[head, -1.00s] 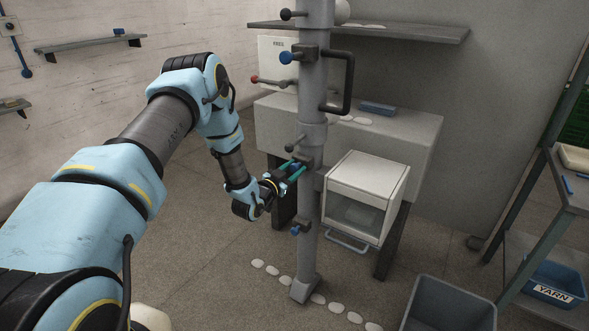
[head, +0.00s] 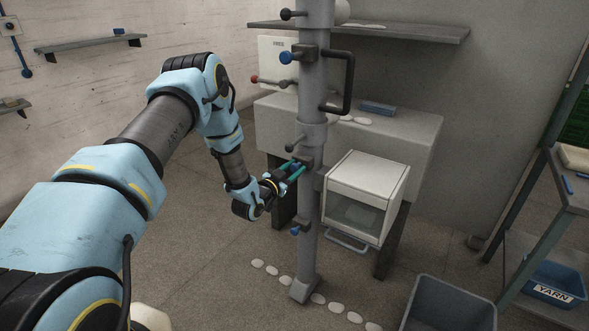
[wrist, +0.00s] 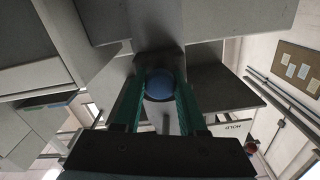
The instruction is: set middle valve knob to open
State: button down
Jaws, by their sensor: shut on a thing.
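The middle valve knob is a round blue knob (wrist: 160,84) on the grey upright post (head: 309,130). My gripper (wrist: 160,100) has its two green fingers on either side of this knob and is shut on it. In the head view my gripper (head: 294,171) reaches the post from the left at mid height, and its fingers mostly hide the knob. Another blue knob (head: 286,58) sits higher on the post, and a third blue knob (head: 295,231) sits lower. I cannot tell the middle knob's setting from these views.
A white box with a glass front (head: 366,195) stands just right of the post. A black bracket handle (head: 348,82) sticks out above it. A grey bench (head: 415,135) is behind. A grey bin (head: 450,300) stands on the floor at front right.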

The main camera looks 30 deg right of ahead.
dwell(0.3)
jog(key=shift+v, duration=2.15)
jog(key=shift+c, duration=2.3)
grip_release()
jog(key=b+v, duration=0.3)
jog(key=v, duration=0.8)
